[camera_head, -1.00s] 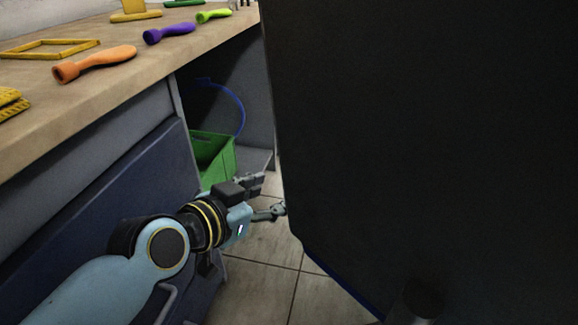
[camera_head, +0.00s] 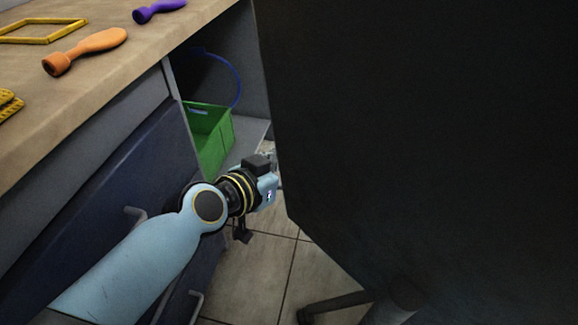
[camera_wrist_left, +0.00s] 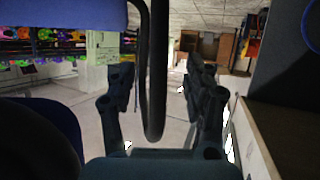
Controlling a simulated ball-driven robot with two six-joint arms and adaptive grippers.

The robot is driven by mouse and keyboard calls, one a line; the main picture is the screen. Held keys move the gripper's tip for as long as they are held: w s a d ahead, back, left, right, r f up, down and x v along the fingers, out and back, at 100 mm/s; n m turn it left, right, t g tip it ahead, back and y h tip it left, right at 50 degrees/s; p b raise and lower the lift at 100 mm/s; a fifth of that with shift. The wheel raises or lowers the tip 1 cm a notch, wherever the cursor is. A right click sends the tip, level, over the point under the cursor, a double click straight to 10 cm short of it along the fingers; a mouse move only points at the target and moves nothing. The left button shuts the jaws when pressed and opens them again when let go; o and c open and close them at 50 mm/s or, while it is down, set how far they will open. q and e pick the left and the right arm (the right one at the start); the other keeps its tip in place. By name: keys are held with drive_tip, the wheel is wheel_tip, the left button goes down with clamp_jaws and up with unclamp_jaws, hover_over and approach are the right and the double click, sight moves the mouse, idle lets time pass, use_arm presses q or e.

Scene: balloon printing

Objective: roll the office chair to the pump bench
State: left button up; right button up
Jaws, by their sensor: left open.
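The office chair (camera_head: 420,140) fills the right of the head view as a large dark back, very close. A dark base leg (camera_head: 335,303) shows below it. In the left wrist view a black, loop-shaped chair part (camera_wrist_left: 156,110), seemingly an armrest, hangs between my left fingers, with a blue padded part (camera_wrist_left: 60,17) at upper left. My left gripper (camera_wrist_left: 160,78) is open around the loop; I cannot tell whether it touches. In the head view my left gripper (camera_head: 270,158) is partly hidden behind the chair back. My right gripper is not in view.
A wooden-topped bench (camera_head: 90,95) with dark blue fronts and handles runs along the left, close to my left arm. An orange tool (camera_head: 85,50), a purple tool (camera_head: 158,10) and a yellow frame (camera_head: 40,30) lie on it. A green crate (camera_head: 212,135) stands under it. Tiled floor (camera_head: 260,265) is clear.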

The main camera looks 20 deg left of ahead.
use_arm(q)
drive_tip(key=b+x, duration=0.1)
drive_tip(key=x, duration=0.5)
drive_tip(key=shift+f, duration=0.1)
drive_tip(key=shift+w+d+f, duration=0.1)
drive_tip(key=shift+w+d, duration=0.05)
drive_tip(key=shift+w, duration=0.3)
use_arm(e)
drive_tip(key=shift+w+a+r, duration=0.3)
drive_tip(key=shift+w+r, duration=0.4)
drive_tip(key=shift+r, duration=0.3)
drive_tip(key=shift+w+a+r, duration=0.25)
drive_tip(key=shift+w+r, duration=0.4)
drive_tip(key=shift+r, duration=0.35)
use_arm(q)
clamp_jaws()
